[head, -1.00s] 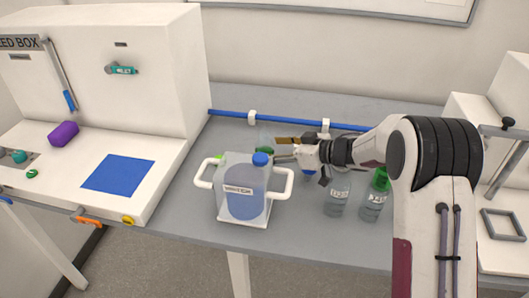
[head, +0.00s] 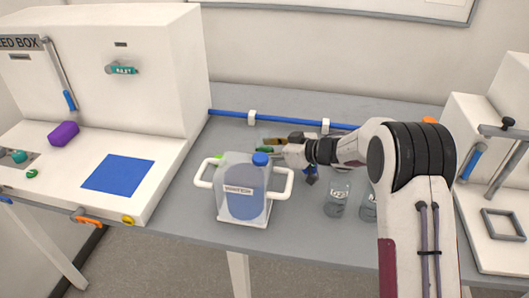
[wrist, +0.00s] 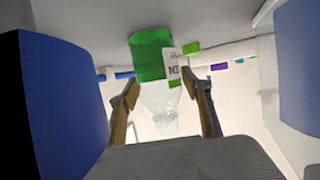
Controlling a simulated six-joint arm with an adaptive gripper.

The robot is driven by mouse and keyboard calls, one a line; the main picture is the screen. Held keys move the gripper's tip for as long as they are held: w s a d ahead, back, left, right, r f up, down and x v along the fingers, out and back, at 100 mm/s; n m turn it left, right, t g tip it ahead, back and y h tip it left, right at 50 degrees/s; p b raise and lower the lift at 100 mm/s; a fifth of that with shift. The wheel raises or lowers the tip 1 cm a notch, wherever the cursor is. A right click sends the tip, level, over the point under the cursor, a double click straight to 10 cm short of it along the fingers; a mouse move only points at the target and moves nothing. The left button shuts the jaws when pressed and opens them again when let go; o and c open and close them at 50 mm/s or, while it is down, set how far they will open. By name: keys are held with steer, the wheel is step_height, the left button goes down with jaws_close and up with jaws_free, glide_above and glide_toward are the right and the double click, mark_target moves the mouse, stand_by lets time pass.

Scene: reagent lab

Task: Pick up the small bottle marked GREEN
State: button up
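The label is only partly readable. My gripper (head: 270,143) reaches in from the right at the cap's height. In the wrist view my gripper (wrist: 163,88) is open, with one tan finger on each side of the bottle and small gaps beside it.
A white-handled jug (head: 253,210) with blue contents stands just in front of the bottle. Clear bottles (head: 338,198) stand to the right under my arm. A blue rail (head: 285,119) runs along the back. A white cabinet (head: 150,80) is at left.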

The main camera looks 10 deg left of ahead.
steer(key=c, duration=0.7)
steer(key=shift+c, duration=0.2)
steer(key=shift+r, duration=0.45)
step_height(320, 180, up, 9)
stand_by(0.7)
steer(key=shift+r, duration=0.1)
stand_by(0.8)
